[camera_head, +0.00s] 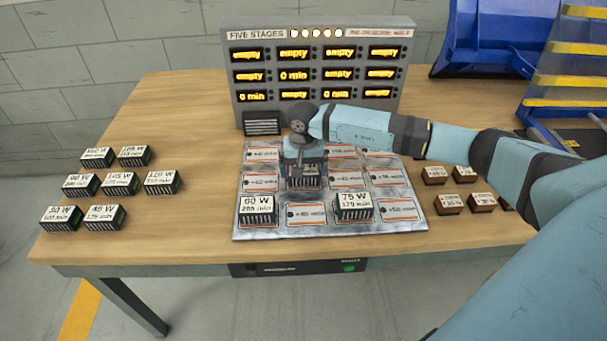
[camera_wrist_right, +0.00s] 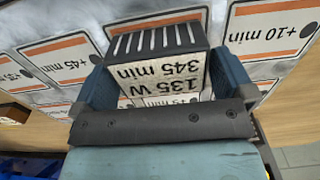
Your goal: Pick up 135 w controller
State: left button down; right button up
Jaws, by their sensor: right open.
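The 135 W controller, a small dark ribbed block with a white label reading 135 W 345 min, shows in the right wrist view (camera_wrist_right: 165,74). It stands on the silver board (camera_head: 237,228), in a middle slot, and is partly hidden under my gripper in the head view (camera_head: 304,184). My right gripper (camera_head: 304,170) points down over it. In the wrist view its two blue fingers (camera_wrist_right: 167,84) are on either side of the controller, open, with a gap visible at the right finger. My left gripper is not in view.
On the same board, a 60 W controller (camera_head: 257,208) and a 75 W controller (camera_head: 353,206) stand in the front row. Several other controllers (camera_head: 119,183) stand at the table's left. Small brown blocks (camera_head: 449,203) stand at the right. A display panel (camera_head: 318,75) rises behind the board.

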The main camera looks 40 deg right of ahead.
jog(key=shift+f, duration=0.9)
jog(key=shift+c, duration=0.5)
jog(key=c, duration=0.7)
jog(key=shift+r, duration=0.1)
jog(key=shift+c, duration=0.2)
